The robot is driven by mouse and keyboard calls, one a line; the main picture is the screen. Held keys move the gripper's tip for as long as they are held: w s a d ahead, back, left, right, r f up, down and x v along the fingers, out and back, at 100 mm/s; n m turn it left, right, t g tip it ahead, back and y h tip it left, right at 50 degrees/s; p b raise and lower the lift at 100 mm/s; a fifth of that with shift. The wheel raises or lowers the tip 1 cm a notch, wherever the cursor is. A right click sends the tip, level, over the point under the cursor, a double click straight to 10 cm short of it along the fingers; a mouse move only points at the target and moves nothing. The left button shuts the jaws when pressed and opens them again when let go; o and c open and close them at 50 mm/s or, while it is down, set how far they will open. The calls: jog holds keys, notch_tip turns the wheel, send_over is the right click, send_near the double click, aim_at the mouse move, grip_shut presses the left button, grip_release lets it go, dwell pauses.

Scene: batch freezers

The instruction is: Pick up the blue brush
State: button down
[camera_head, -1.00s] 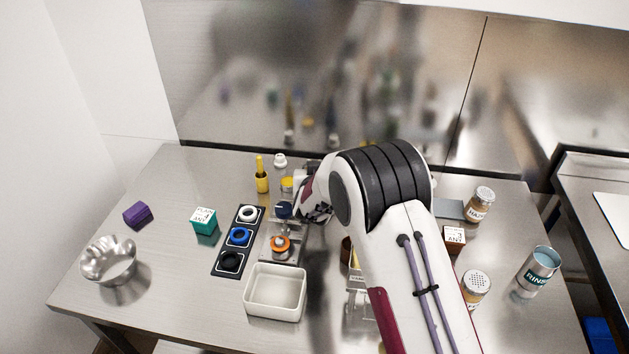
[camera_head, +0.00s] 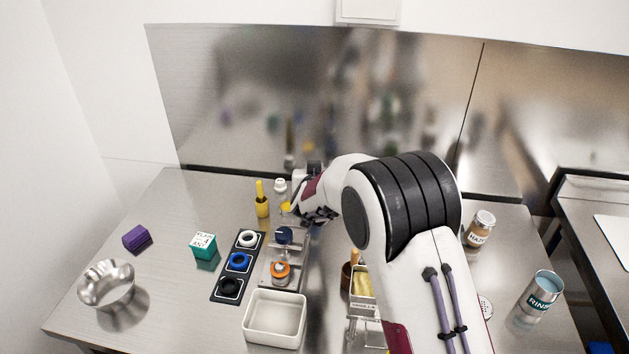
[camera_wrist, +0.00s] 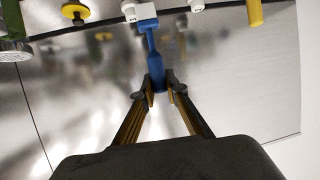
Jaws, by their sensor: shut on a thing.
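In the wrist view the blue brush (camera_wrist: 154,62) has a blue handle, with a paler end towards the top edge. My gripper (camera_wrist: 158,84) is shut on the handle, with one finger on each side. The brush appears held above the steel surface, though contact at its far end cannot be told. In the head view my gripper (camera_head: 318,214) is near the back of the table, partly hidden by my arm.
A black tray (camera_head: 217,293) with coloured rings, a white bin (camera_head: 274,318), a teal box (camera_head: 204,246), a purple block (camera_head: 136,238) and a metal bowl (camera_head: 107,283) lie left. Jars and a RINSE can (camera_head: 541,293) stand right.

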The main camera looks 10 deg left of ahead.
jog(key=shift+r, duration=1.15)
